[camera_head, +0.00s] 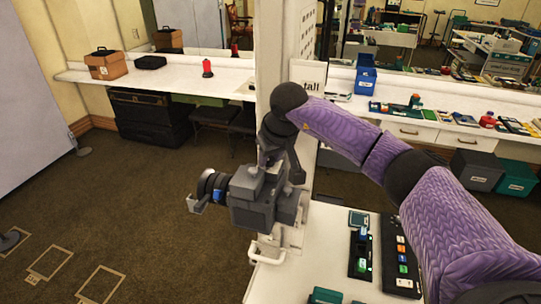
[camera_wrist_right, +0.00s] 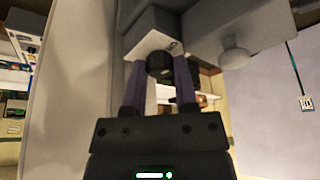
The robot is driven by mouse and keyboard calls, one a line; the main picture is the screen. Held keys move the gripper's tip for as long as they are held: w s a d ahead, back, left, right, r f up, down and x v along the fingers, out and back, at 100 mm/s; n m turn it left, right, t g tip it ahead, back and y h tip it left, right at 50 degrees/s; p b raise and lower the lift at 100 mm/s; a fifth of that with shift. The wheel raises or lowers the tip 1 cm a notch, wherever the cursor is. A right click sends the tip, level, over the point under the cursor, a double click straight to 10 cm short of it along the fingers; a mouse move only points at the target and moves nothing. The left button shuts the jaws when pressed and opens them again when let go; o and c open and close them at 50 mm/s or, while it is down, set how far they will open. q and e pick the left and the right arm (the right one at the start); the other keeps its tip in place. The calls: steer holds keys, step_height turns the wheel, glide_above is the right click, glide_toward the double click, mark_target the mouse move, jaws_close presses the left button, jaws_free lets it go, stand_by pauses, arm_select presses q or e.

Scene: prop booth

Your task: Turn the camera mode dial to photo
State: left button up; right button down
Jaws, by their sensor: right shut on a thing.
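My right gripper (camera_head: 274,160) reaches down onto the top of the camera from above. In the right wrist view the two fingers of this gripper (camera_wrist_right: 158,78) stand on either side of a dark round dial (camera_wrist_right: 160,65) on a pale block of the camera (camera_wrist_right: 150,34). They are shut on the dial. The dial's markings are too small or hidden to read. My left gripper is in neither view.
A white counter (camera_head: 320,278) below right holds dark trays of small coloured pieces (camera_head: 401,262). A pale pillar (camera_head: 273,40) stands just behind the gripper. A white shelf (camera_head: 225,83) runs along the back.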

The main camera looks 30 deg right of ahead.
steer(key=m+h, duration=0.1)
steer(key=m, duration=0.2)
steer(key=m+h+p, duration=0.1)
steer(key=m, duration=0.2)
steer(key=shift+w+a+r+m+g, duration=0.1)
steer(key=shift+a+r+m+g, duration=0.1)
steer(key=shift+m+g, duration=0.15)
steer(key=shift+w+f+m+g+h+p, duration=0.1)
steer(key=shift+m+g+h+p, duration=0.5)
steer(key=shift+m, duration=1.85)
steer(key=shift+g+h+b, duration=0.25)
steer(key=shift+h+b, duration=0.05)
steer(key=c, duration=0.7)
jaws_free()
steer(key=shift+o, duration=0.2)
steer(key=shift+a, duration=0.1)
steer(key=b+v, duration=0.1)
steer(key=v, duration=0.8)
steer(key=shift+r, duration=0.4)
